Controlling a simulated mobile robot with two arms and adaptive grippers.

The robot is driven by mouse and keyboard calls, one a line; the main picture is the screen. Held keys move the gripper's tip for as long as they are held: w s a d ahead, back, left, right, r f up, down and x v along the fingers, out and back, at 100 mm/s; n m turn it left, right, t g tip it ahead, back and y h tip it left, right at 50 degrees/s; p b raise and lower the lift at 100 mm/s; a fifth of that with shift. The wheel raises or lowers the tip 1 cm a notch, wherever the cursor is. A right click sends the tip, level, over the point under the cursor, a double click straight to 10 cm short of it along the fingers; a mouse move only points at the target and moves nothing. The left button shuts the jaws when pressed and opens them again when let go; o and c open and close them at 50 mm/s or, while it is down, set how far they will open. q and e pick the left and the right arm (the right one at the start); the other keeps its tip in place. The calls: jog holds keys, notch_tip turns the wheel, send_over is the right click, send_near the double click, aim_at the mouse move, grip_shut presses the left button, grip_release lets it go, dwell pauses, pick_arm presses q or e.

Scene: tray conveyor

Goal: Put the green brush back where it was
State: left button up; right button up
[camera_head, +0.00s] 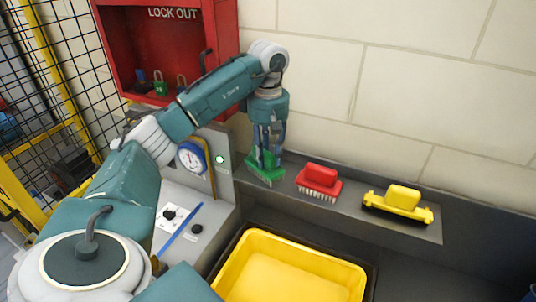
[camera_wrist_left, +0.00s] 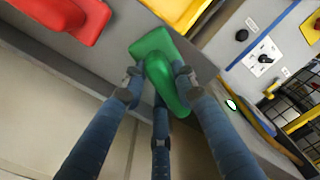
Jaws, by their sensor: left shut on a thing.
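The green brush (camera_head: 265,176) is at the left end of the grey ledge (camera_head: 345,205), in line with the red brush (camera_head: 318,182) and the yellow brush (camera_head: 399,203). My left gripper (camera_head: 268,150) points down over it and is shut on its handle. In the left wrist view the fingers (camera_wrist_left: 157,84) lie on both sides of the green brush's handle (camera_wrist_left: 158,62). I cannot tell whether its bristles rest on the ledge or hang just above it. My right gripper is not in view.
A yellow tray (camera_head: 290,268) stands below the ledge. A panel with a gauge (camera_head: 191,158), a knob (camera_head: 169,214) and a green light (camera_head: 220,159) is left of the green brush. A red lockout box (camera_head: 165,45) hangs above. A mesh fence (camera_head: 50,90) is at far left.

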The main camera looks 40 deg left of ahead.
pick_arm(q)
jog(key=shift+f, duration=0.1)
jog(key=o, duration=1.1)
notch_tip(320, 180, up, 12)
jog(key=shift+r, duration=0.1)
